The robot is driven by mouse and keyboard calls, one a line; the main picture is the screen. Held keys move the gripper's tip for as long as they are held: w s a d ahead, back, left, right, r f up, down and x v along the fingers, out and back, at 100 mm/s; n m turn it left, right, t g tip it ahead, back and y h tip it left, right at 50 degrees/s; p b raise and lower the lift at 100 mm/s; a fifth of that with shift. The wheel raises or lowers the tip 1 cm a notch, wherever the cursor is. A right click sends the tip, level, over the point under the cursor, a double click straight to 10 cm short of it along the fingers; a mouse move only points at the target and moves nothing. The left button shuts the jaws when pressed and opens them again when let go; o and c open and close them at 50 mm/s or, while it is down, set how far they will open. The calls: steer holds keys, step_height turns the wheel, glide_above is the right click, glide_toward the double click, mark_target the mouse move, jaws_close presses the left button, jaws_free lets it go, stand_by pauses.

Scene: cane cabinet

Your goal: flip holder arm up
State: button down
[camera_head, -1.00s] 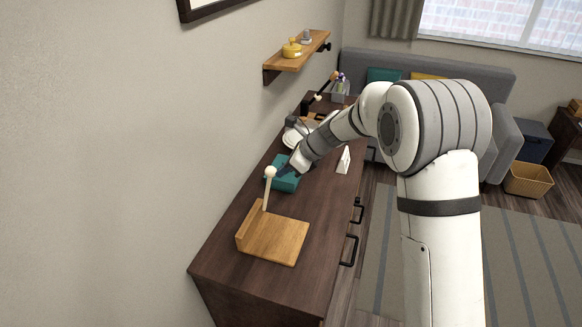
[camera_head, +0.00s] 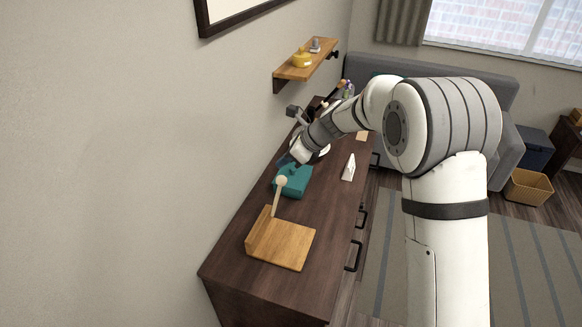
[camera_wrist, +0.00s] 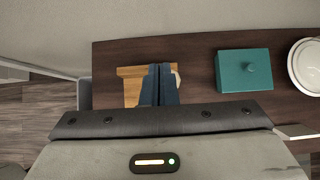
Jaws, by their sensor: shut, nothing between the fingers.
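The wooden holder (camera_head: 283,246) stands on the dark cabinet top, with a flat base and a low upright board on its left edge. Its pale arm (camera_head: 276,202) rises from near the board, leaning slightly, with a round ball at its top. My gripper (camera_head: 285,160) is shut and empty, above and beyond the ball, with a visible gap between them in the head view. In the wrist view my shut fingers (camera_wrist: 160,80) cover the middle of the holder (camera_wrist: 133,86). A pale bit of the holder arm shows just right of them; the rest is hidden.
A teal lidded box (camera_head: 293,181) stands just beyond the holder; it also shows in the wrist view (camera_wrist: 243,72). A white plate (camera_wrist: 307,64) lies past it. A wall shelf (camera_head: 306,66) hangs above.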

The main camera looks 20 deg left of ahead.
steer(key=r, duration=0.1)
steer(key=d+r, duration=0.1)
steer(key=r, duration=0.1)
steer(key=shift+w+d+r, duration=0.15)
steer(key=shift+w, duration=0.15)
steer(key=s+d+r+n+t+h+b, duration=0.1)
steer(key=s+d+n+h+b, duration=0.15)
steer(key=s+d+n, duration=0.55)
steer(key=s+d+r+n+t+h+b, duration=0.1)
steer(key=s+d+n+h+b, duration=0.2)
steer(key=d, duration=0.9)
steer(key=s+d+f+n+h+b, duration=0.1)
steer(key=s+d+f+n, duration=0.2)
steer(key=s+d, duration=0.4)
steer(key=s+d+f+n+t+h+b, duration=0.1)
steer(key=s+d+f+n+b, duration=0.1)
steer(key=s+d+n, duration=0.3)
steer(key=s+d, duration=0.3)
steer(key=s, duration=0.3)
steer(key=shift+d+f+h, duration=0.15)
steer(key=shift+f+h, duration=0.2)
steer(key=shift+f, duration=0.05)
steer(key=shift+s, duration=0.15)
